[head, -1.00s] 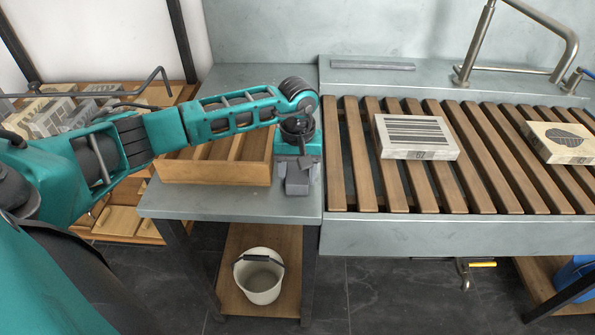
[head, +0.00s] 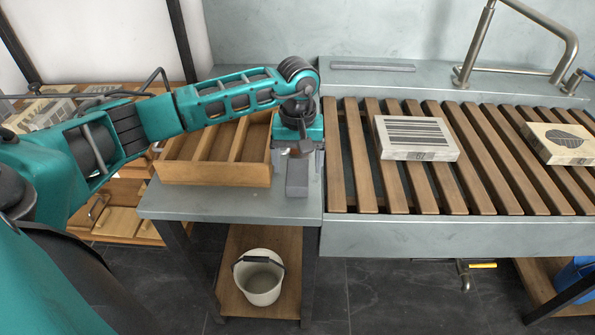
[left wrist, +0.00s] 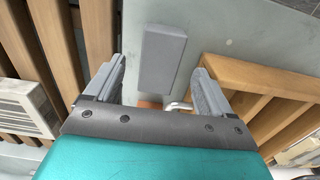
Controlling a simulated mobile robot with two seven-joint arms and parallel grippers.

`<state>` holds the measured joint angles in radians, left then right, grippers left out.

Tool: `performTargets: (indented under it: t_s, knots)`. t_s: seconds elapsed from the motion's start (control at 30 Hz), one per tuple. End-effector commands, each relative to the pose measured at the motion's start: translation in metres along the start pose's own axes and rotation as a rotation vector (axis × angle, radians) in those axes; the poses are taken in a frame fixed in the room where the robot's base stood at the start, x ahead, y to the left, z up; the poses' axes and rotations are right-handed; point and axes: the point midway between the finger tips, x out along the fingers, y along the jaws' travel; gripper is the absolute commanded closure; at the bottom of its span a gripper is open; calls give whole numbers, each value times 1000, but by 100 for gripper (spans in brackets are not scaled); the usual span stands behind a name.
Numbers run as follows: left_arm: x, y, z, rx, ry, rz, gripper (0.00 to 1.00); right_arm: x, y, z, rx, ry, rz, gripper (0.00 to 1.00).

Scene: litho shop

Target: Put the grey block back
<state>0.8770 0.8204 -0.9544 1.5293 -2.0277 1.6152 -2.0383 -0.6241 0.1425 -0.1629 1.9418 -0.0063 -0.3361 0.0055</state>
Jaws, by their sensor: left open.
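The grey block (head: 297,177) lies on the grey side table, just right of the wooden compartment tray (head: 214,174) and apart from it. My left gripper (head: 298,156) is over the block, pointing down, with its fingers spread and nothing held. In the left wrist view the block (left wrist: 163,58) shows beyond and between the two open fingers of my left gripper (left wrist: 160,75). The tray's corner (left wrist: 245,75) shows to the right there. The tray compartments that I can see look empty; my arm hides part of the tray's back. My right gripper is not in view.
The slatted sink rack (head: 337,160) is right of the table, with a striped stone (head: 416,138) and another printed stone (head: 560,142) on it. A flat grey bar (head: 372,67) lies on the back ledge. A bucket (head: 260,275) stands on the lower shelf.

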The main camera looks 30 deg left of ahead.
Motion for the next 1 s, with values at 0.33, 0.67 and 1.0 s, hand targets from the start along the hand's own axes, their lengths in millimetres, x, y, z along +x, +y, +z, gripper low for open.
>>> performTargets:
  t_s: [0.33, 0.67, 1.0]
  knots:
    - [-68, 0, 0, 0, 2, 1, 17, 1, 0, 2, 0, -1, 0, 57]
    - [-48, 54, 53, -87, -193, 204, 17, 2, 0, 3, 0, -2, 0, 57]
    - [-73, 190, 206, -964, -1367, 688, 17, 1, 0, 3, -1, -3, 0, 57]
